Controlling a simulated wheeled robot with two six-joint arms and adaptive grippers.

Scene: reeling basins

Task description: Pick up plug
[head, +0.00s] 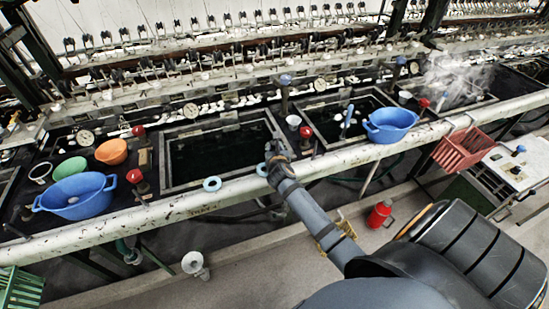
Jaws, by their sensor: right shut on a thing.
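My right gripper (276,150) reaches in from the lower right to the front edge of the middle basin (222,150), at its right corner. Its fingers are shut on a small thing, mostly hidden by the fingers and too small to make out. I cannot tell a plug apart by sight. A light blue ring (212,184) lies on the front ledge to the left of the gripper. Another light blue ring (262,170) is close beside my gripper, partly covered by it. My left gripper is not in view.
A blue tub (76,197), an orange bowl (112,152) and a green bowl (70,168) stand at left. Another blue tub (390,125) and a red crate (462,148) are at right. Red-knobbed valves (135,176) rise by the basins. A red container (380,213) stands on the floor.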

